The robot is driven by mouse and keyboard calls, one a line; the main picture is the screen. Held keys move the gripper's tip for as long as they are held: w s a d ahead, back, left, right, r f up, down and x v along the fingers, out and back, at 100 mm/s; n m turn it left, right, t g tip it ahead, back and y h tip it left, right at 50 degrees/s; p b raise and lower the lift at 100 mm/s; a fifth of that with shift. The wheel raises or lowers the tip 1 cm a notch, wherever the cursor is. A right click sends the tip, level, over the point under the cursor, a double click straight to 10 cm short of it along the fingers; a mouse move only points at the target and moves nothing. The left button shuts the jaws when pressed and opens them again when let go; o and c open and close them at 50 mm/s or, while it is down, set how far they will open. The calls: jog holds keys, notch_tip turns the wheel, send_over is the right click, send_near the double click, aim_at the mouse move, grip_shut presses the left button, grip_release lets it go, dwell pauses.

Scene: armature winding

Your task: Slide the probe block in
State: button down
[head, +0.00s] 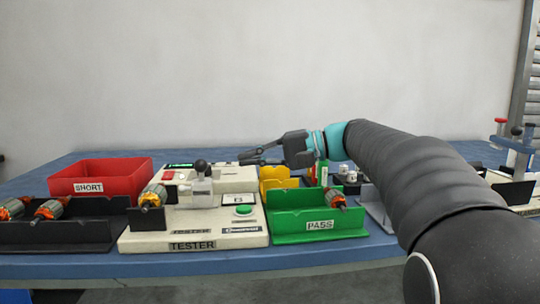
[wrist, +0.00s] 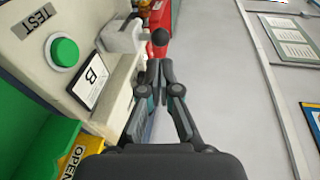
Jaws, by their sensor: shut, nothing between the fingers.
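The tester (head: 190,240) is a cream box on the blue table. On it stands the probe block (head: 194,192), pale grey, with a black ball knob (head: 200,166). An armature (head: 152,197) with copper windings lies just left of the block; whether they touch is unclear. My gripper (head: 242,158) is shut and empty, pointing left, right of the knob and a little higher in the head view. In the wrist view the fingertips (wrist: 160,66) lie just short of the knob (wrist: 160,37), with a visible gap. The block (wrist: 122,37) shows beside it.
The tester has a green button (head: 243,210) and a B card (head: 238,200). A red SHORT bin (head: 120,182) stands behind left, a black tray (head: 85,235) with armatures at left. A green PASS bin (head: 318,236) and yellow bin (head: 278,178) stand at right. Air above the tester is clear.

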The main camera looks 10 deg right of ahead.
aim_at(202, 182)
jog(key=x, duration=0.6)
jog(key=shift+a, duration=0.35)
jog(key=shift+w, duration=0.1)
